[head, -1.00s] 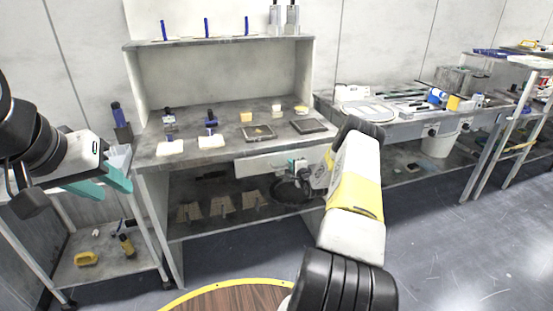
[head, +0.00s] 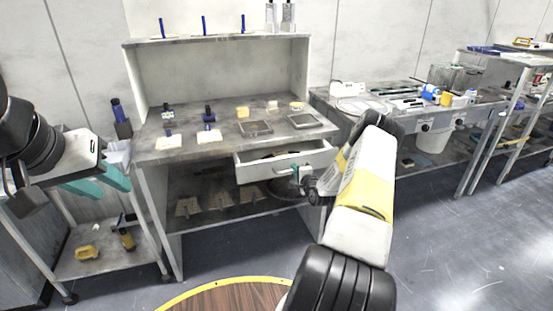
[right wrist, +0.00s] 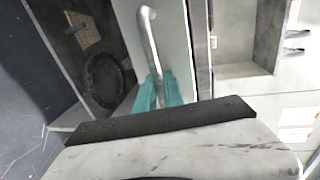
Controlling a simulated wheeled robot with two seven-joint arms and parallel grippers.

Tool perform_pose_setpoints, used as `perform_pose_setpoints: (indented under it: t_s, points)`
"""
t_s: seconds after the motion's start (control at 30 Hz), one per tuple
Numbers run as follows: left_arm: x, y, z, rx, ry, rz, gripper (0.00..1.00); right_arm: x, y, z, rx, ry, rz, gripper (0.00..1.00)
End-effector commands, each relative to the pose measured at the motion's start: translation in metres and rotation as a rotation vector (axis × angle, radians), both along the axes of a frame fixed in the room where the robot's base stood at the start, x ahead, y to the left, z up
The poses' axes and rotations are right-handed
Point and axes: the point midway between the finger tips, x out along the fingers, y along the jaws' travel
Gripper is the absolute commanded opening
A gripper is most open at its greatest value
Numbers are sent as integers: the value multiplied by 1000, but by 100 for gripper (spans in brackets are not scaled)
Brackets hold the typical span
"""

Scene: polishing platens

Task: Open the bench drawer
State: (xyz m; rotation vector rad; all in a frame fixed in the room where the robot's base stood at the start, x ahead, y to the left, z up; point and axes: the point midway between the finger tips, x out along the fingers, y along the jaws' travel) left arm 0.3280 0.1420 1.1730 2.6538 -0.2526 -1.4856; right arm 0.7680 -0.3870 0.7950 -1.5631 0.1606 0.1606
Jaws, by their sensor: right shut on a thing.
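The bench drawer (head: 255,172) under the grey bench top is partly open, with its white front pulled out and dark contents showing inside. My right gripper (head: 298,176) is at the right part of the drawer front. In the right wrist view, its teal fingers (right wrist: 160,92) are shut on the drawer's bar handle (right wrist: 150,40). In the head view my own wrist hides much of the handle. My left gripper (head: 100,182) is at the far left over the side cart, away from the drawer. Its teal fingers show, but the gap between them is unclear.
The bench top (head: 180,150) holds blue-handled tools on pale blocks, small yellow blocks and two dark square plates. A lower shelf (head: 225,212) has several tan pieces. A cart (head: 90,260) stands left.

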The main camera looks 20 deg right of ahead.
Motion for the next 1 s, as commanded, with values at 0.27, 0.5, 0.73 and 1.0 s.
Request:
perform_pose_setpoints:
  t_s: [0.27,0.5,0.73,1.0]
  points:
    - [0,0,0,0,0,0,36,-74,-1,-1,3,5,-4,0]
    - [0,0,0,0,0,0,36,-137,-1,-1,3,4,-4,0]
    - [0,0,0,0,0,0,36,-181,0,0,3,3,-2,0]
    - [0,0,0,0,0,0,36,-206,0,0,1,1,0,0]
